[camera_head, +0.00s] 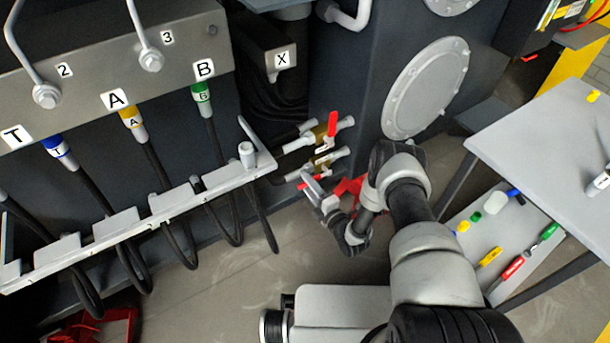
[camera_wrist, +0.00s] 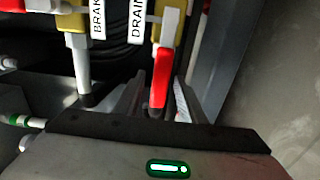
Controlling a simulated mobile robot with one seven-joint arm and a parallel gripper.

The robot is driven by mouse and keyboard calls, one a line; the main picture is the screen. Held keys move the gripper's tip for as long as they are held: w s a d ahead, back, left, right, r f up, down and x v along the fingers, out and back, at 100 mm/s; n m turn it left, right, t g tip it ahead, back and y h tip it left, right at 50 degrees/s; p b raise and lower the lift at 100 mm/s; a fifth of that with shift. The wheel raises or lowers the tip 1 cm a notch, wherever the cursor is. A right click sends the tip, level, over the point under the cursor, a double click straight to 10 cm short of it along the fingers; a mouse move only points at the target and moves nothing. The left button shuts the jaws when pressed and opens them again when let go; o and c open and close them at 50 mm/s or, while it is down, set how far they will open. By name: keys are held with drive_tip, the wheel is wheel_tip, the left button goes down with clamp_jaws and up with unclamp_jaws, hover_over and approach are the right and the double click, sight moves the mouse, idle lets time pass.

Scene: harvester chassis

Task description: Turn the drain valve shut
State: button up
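The drain valve (camera_wrist: 171,25) has a yellow body with a white stem and a DRAIN label beside it in the wrist view. Its red handle (camera_wrist: 160,78) points down the picture toward my gripper (camera_wrist: 157,100). The fingers stand on either side of the handle, with a visible gap, so the gripper looks open. In the head view, my gripper (camera_head: 317,190) is at the lower of two brass-coloured valves (camera_head: 326,158), and partly hides its red handle.
The brake valve (camera_wrist: 73,22) is close on the left in the wrist view, with a hose fitting below it. In the head view, a hose rack (camera_head: 130,222) stands to the left and a grey table (camera_head: 545,130) to the right. A round cover plate (camera_head: 425,88) is behind my arm.

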drive_tip(key=shift+c, duration=0.2)
clamp_jaws()
